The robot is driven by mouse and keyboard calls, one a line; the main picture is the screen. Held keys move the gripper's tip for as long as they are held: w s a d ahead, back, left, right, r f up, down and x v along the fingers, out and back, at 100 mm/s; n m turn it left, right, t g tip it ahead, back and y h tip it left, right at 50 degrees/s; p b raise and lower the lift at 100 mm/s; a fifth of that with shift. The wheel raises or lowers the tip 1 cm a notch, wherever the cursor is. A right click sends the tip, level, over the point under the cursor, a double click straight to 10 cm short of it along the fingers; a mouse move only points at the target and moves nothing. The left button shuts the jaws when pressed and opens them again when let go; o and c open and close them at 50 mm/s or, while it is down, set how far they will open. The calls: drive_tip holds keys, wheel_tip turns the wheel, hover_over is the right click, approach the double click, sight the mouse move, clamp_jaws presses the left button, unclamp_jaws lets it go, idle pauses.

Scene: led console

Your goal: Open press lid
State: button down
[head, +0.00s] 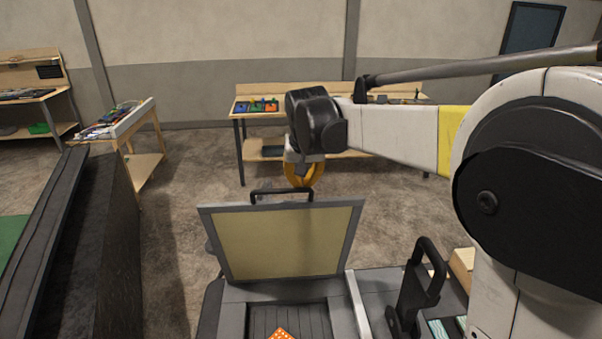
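The press lid (282,243) is a grey frame with a yellowish panel. It stands raised, nearly upright, at the back of the press (232,318) in the lower middle of the head view. Its black handle (282,193) is along the top edge. My arm reaches in from the right, with its black wrist and yellow-orange ring above and behind the lid. My gripper (264,187) is just behind the handle and mostly hidden by the lid. I cannot see whether its fingers are open, shut or touching the lid.
An orange perforated piece (282,334) lies in the press bed. A black upright handle (424,275) stands to the right, beside light green striped pieces (440,329). A tall dark panel (85,250) is close on the left. Workbenches (240,105) stand at the back; open floor lies between.

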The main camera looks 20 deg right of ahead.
drive_tip(key=s+a+f+t+b, duration=0.1)
drive_tip(key=s+f+b, duration=0.1)
drive_tip(key=s, duration=0.6)
drive_tip(key=shift+s+a+f+t, duration=0.15)
drive_tip(key=shift+a+f+t, duration=0.15)
drive_tip(key=shift+f, duration=0.05)
